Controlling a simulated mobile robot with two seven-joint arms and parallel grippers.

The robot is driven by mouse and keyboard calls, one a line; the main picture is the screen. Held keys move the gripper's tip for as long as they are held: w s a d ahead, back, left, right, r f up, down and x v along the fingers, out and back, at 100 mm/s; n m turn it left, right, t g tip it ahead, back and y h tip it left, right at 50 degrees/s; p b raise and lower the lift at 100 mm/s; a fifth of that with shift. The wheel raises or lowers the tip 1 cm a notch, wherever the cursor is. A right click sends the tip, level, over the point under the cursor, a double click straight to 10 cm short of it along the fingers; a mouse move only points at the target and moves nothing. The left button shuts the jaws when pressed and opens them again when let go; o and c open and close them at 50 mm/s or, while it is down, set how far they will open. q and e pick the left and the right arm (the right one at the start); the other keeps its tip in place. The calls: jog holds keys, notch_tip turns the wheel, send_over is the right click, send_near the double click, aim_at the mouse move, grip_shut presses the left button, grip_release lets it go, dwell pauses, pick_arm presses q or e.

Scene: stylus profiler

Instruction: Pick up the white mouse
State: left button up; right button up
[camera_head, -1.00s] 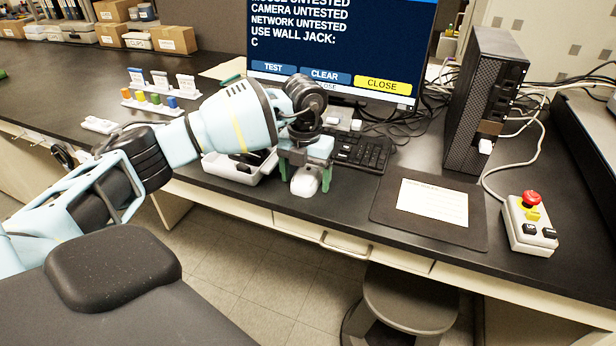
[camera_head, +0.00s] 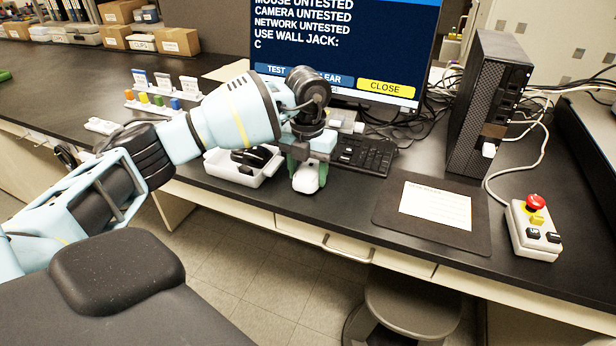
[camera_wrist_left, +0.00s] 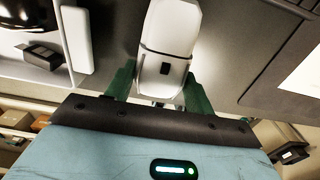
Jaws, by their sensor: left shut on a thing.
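The white mouse (camera_head: 307,178) is at the front of the black desk, left of the mouse pad. My left gripper (camera_head: 307,172) is shut on it, with a green finger on each side. In the left wrist view the mouse (camera_wrist_left: 170,40) sits between the green fingers of my left gripper (camera_wrist_left: 158,88), its far end reaching past them. I cannot tell clearly whether the mouse touches the desk. My right gripper is not in view.
A white tray (camera_head: 226,168) with dark items stands just left of the mouse. A black keyboard (camera_head: 364,155) lies behind right. A mouse pad (camera_head: 390,225) with a paper, a computer tower (camera_head: 488,105) and a red-button box (camera_head: 533,228) are to the right.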

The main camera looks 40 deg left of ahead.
pick_arm(q)
jog(key=shift+r, duration=0.85)
jog(key=s+d+r, duration=0.1)
jog(key=s+d, duration=0.3)
jog(key=s, duration=1.1)
jog(key=shift+s+r, duration=0.2)
jog(key=shift+s, duration=0.1)
jog(key=shift+d, duration=0.1)
